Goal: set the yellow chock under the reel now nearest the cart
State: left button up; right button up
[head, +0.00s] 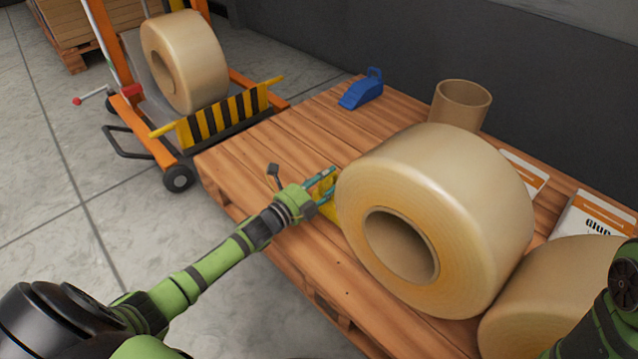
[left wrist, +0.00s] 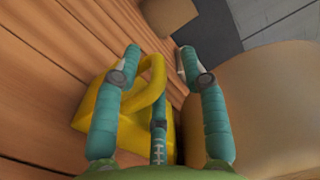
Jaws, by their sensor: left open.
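The yellow chock (head: 328,208) is on the wooden pallet (head: 250,160), at the left side of the large tan reel (head: 480,190), the pallet reel nearest the cart (head: 160,148). I cannot tell whether chock and reel touch. My left gripper (head: 325,184) is at the chock and hides part of it. In the left wrist view, the open fingers (left wrist: 162,60) spread either side of the yellow chock's raised handle (left wrist: 157,72), with the reel (left wrist: 265,105) close on the right. My right gripper is out of view; only part of that arm shows at lower right.
A second reel (head: 555,300) lies at the lower right. A blue chock (head: 361,93) and a cardboard tube (head: 462,103) stand toward the pallet's back. The cart carries another reel (head: 185,62) behind a striped bar (head: 222,114). The pallet's left part is clear.

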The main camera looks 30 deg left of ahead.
pick_arm(q)
jog(key=v, duration=1.1)
jog(key=shift+s+a+r, duration=0.1)
jog(key=shift+s, duration=0.3)
